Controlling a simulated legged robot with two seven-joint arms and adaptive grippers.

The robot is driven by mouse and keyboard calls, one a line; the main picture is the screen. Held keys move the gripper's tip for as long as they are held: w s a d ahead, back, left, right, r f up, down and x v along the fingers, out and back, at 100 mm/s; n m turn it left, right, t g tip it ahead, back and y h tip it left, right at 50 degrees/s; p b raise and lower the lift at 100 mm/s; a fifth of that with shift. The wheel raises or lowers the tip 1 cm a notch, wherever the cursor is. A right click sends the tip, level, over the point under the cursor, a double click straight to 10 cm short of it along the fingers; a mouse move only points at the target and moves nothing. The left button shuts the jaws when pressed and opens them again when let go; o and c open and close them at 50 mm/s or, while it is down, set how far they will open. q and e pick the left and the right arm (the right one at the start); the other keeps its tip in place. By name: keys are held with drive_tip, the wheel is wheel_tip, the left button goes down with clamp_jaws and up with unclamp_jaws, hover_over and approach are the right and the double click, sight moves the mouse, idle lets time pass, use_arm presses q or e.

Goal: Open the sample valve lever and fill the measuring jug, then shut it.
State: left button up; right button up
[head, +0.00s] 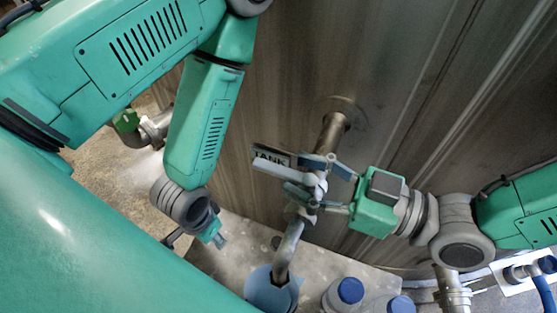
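The sample valve is on a bent metal pipe that comes out of the tank wall. Its pale blue-grey lever (276,171) points left, in front of the "TANK" label. My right gripper (305,182) comes in from the right, its two fingers spread apart above and below the valve. Whether they touch the lever is unclear. The pipe's spout goes down into the bluish measuring jug (258,291), cut by the bottom edge; its fill level cannot be told. My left gripper (200,240) points down at left, apart from the jug, its fingers mostly hidden.
Two white bottles with blue caps (350,290) (401,304) stand right of the jug. The tank wall (410,110) is close behind the valve. A green-handled valve (126,121) is at left. A blue hose (545,292) and a pipe (452,290) are at lower right.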

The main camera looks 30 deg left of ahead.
drive_tip(key=w+d, duration=0.1)
drive_tip(key=d, duration=0.5)
drive_tip(key=shift+d, duration=0.4)
drive_tip(key=shift+d, duration=0.5)
drive_tip(key=shift+a, duration=0.4)
